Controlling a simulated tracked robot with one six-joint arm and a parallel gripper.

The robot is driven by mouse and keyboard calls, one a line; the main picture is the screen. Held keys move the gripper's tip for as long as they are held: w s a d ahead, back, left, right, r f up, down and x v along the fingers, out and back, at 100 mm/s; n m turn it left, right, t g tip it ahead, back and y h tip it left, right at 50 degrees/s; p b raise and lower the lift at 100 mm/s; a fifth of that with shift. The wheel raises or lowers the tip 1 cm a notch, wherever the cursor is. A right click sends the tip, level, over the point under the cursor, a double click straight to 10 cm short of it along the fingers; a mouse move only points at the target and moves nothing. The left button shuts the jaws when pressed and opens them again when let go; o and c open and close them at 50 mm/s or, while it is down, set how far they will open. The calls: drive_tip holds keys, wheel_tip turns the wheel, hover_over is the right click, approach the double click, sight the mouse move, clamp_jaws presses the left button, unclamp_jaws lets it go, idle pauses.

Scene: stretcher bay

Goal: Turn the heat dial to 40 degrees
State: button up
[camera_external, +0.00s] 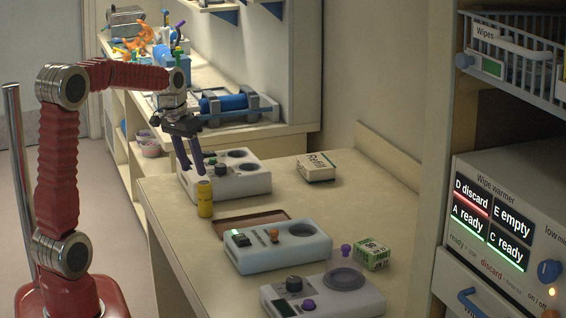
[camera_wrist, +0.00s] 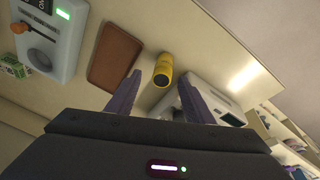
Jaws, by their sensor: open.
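No dial that I can see carries a readable 40. The wipe warmer (camera_external: 490,225) at right has a blue knob (camera_external: 549,271) near lettering that starts "low". On the bench, a pale blue unit (camera_external: 283,255) has a lit green display and an orange knob (camera_external: 274,235). A front white unit (camera_external: 335,300) has a black knob (camera_external: 293,284) and a purple knob (camera_external: 309,305). A back white unit (camera_external: 250,184) has a black knob (camera_external: 221,169). My gripper (camera_external: 192,172) is open and empty, pointing down above a yellow cylinder (camera_external: 205,200), which shows between the fingers in the wrist view (camera_wrist: 163,72).
A brown tray (camera_external: 225,223) lies by the yellow cylinder. A Refill box (camera_external: 316,167) and a green-white box (camera_external: 372,254) stand on the bench. The wipe warmer's panel reads D discard, E empty, A ready, C ready. A wire basket (camera_external: 510,60) is above it. The bench's middle right is clear.

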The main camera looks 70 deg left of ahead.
drive_tip(key=m, duration=0.2)
approach(220, 165)
drive_tip(key=s+a+f, duration=0.1)
drive_tip(key=s, duration=0.5)
drive_tip(key=shift+w+a+r+m+t+h, duration=0.2)
drive_tip(key=shift+w+r+m, duration=0.25)
drive_tip(key=shift+r+m, duration=0.4)
drive_tip(key=shift+w+a+r+m+t+h, duration=0.1)
drive_tip(key=shift+w+r+m+t+h, duration=0.25)
drive_tip(key=shift+r+m, duration=0.55)
drive_tip(key=shift+w+a+r+m+t+h, duration=0.15)
drive_tip(key=shift+w+r+m+t, duration=0.1)
drive_tip(key=shift+w+r+m, duration=0.45)
drive_tip(key=shift+s+r, duration=0.15)
drive_tip(key=x, duration=1.3)
drive_tip(key=shift+d+f, duration=0.1)
drive_tip(key=shift+f, duration=0.25)
drive_tip(key=shift+c, duration=0.4)
drive_tip(key=c, duration=0.9)
drive_tip(key=shift+c, duration=0.2)
